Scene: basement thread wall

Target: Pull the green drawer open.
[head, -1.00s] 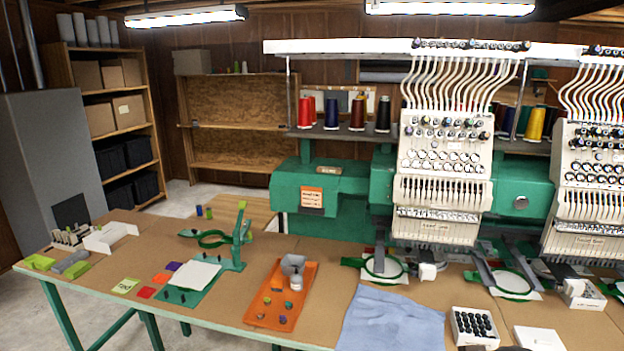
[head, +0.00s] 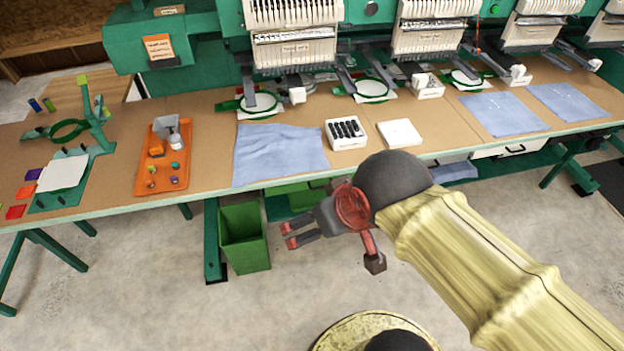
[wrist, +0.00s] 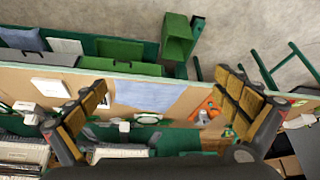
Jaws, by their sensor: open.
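The green drawer (head: 290,187) is under the front edge of the table, partly hidden behind my gripper in the head view. In the wrist view the green drawer front (wrist: 122,67) lies along the table edge, with another green surface (wrist: 120,48) beside it. I cannot tell how far the drawer stands out. My gripper (head: 332,249) is open and empty, in front of the table and below its top. In the wrist view its fingers (wrist: 163,86) are spread wide, with nothing between them, and the drawer lies beyond them. I see no contact.
A green bin (head: 244,238) stands on the floor left of my gripper. A green table leg (head: 213,240) is beside it. A white drawer (head: 510,148) is under the table to the right. A blue cloth (head: 280,155) lies on the table. The floor in front is open.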

